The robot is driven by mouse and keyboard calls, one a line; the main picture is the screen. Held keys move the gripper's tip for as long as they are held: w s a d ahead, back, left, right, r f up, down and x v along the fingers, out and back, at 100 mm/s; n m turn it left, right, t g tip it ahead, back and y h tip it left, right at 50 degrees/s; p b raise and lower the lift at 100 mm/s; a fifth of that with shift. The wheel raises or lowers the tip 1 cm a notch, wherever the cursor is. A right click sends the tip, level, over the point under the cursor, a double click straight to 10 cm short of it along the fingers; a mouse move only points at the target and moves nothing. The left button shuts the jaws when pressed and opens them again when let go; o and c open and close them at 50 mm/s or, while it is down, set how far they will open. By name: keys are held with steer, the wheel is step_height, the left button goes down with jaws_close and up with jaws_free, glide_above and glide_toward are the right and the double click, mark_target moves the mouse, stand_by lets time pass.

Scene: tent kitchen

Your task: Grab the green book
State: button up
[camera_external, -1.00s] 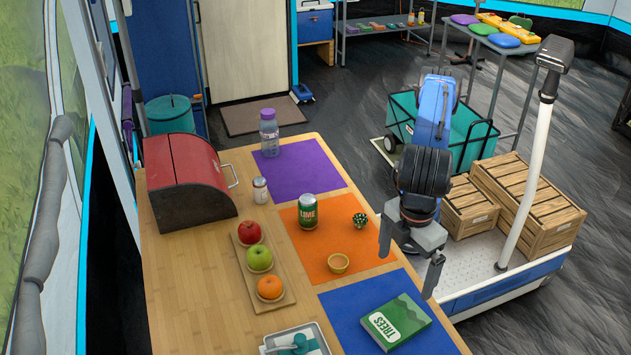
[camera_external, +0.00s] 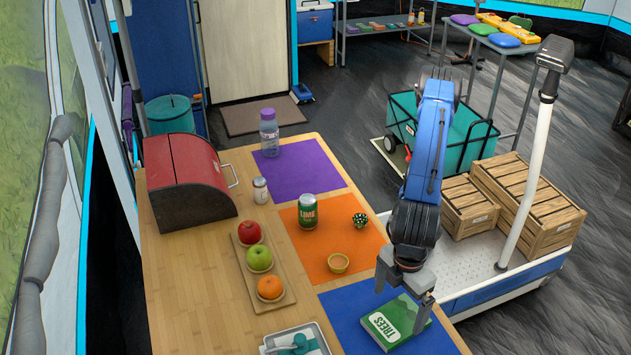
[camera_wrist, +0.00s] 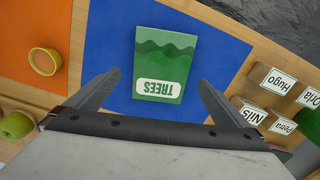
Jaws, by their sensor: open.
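The green book (camera_external: 392,325), with "TREES" on a white label, lies flat on the blue mat (camera_external: 345,308) near the front right of the wooden table. My gripper (camera_external: 402,308) is open and empty, above the book, with one finger near each side of it in the outside view. In the wrist view the green book (camera_wrist: 165,66) lies ahead between the two open fingers (camera_wrist: 155,90), apart from them, with its text upside down. The far part of the book's top is partly covered by my gripper in the outside view.
An orange mat with a can (camera_external: 308,211), a small bowl (camera_external: 339,263) and a plant (camera_external: 360,220) lies beside the blue mat. A fruit tray (camera_external: 285,300) and a grey tray (camera_external: 318,335) are to the left. Name cards (camera_wrist: 279,82) stand right in the wrist view.

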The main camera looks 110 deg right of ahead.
mark_target(397, 319)
step_height(397, 319, down, 5)
steer(key=shift+s+a+r, duration=0.1)
steer(key=shift+s, duration=0.05)
steer(key=shift+c, duration=0.3)
steer(key=c, duration=1.1)
